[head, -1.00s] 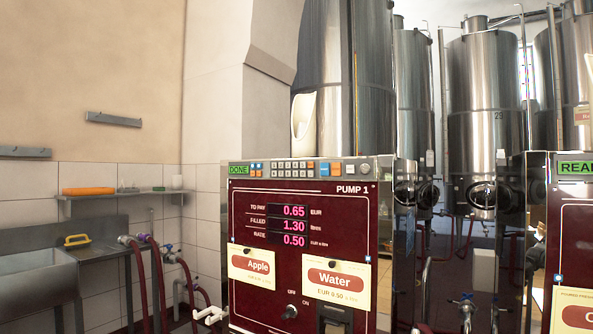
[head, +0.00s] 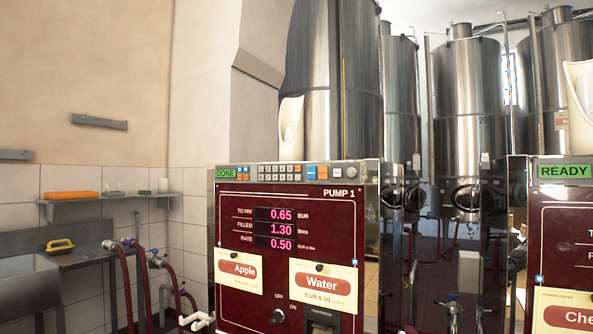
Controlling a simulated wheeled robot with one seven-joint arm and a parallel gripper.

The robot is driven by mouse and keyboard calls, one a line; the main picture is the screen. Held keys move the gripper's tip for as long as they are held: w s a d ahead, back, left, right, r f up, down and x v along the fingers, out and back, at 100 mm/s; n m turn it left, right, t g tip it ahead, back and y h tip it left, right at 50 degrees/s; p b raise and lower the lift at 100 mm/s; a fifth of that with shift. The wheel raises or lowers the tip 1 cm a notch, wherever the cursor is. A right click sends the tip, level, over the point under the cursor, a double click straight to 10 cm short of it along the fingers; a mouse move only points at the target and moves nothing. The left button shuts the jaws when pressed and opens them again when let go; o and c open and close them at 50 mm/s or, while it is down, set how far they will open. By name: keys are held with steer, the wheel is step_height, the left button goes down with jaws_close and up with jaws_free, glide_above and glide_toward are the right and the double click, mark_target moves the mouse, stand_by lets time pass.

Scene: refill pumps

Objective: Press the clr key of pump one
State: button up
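Pump 1 (head: 235,220) is a dark red metal cabinet in the middle of the head view, marked PUMP 1. Its small screen (head: 226,174) reads DONE on green. A strip of small keys (head: 275,173) runs along its top, grey keys with some blue and orange ones; their labels are too small to read, so I cannot tell which is clr. The displays (head: 282,229) read to pay 0.65, filled 1.30, rate 0.50. Apple (head: 239,271) and Water (head: 323,285) cards hang below, above an off/on switch (head: 278,316). My gripper is not in view.
A second pump (head: 566,220) with a green READY screen stands at the right edge. Steel tanks (head: 468,110) stand behind. At the left are a sink (head: 25,285), red hoses (head: 145,280) and a wall shelf (head: 125,197). A cream container (head: 291,128) stands behind pump 1's top.

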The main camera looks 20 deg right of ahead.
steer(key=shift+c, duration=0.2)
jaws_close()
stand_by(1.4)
